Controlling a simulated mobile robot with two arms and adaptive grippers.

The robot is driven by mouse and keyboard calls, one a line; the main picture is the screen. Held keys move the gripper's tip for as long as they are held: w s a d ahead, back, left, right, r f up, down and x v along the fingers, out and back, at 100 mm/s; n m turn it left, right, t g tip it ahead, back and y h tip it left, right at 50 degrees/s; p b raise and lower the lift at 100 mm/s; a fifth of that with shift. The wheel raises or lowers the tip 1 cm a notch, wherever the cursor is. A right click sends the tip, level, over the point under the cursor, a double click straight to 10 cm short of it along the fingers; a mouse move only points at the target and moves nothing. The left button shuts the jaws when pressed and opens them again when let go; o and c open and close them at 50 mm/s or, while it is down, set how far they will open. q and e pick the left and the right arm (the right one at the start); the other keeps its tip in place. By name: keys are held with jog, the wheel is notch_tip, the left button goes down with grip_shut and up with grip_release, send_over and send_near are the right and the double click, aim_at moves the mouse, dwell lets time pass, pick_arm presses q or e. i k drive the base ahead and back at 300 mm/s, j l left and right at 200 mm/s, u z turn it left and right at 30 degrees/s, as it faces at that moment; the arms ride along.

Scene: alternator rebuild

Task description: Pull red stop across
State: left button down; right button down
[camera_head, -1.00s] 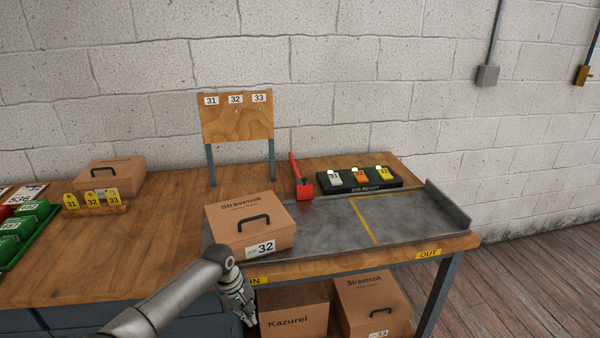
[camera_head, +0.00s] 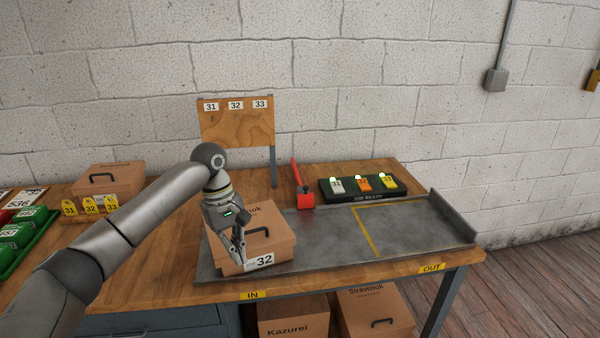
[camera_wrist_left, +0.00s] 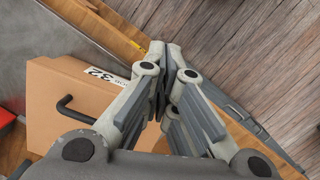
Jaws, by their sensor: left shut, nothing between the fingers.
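The red stop (camera_head: 305,200) stands at the back edge of the grey metal tray (camera_head: 325,252), with its red lever (camera_head: 296,175) pointing up. A cardboard box labelled 32 (camera_head: 285,232) sits on the tray's left part, left of the stop. My left gripper (camera_head: 240,259) is shut and empty, pointing down in front of the box; it hides part of the box's front and label. In the left wrist view the shut fingers (camera_wrist_left: 162,55) show beside box 32 (camera_wrist_left: 50,110), above the front edge. A red patch at that view's left edge may be the stop.
A black holder (camera_head: 362,198) with white, orange and yellow tags stands behind the tray. The tray's right part is clear up to its end wall (camera_head: 453,215). A wooden number board (camera_head: 236,128) rises behind the box. More boxes (camera_head: 292,318) sit below the table.

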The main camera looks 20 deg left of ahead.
aim_at(306, 200)
jog(key=i, duration=1.6)
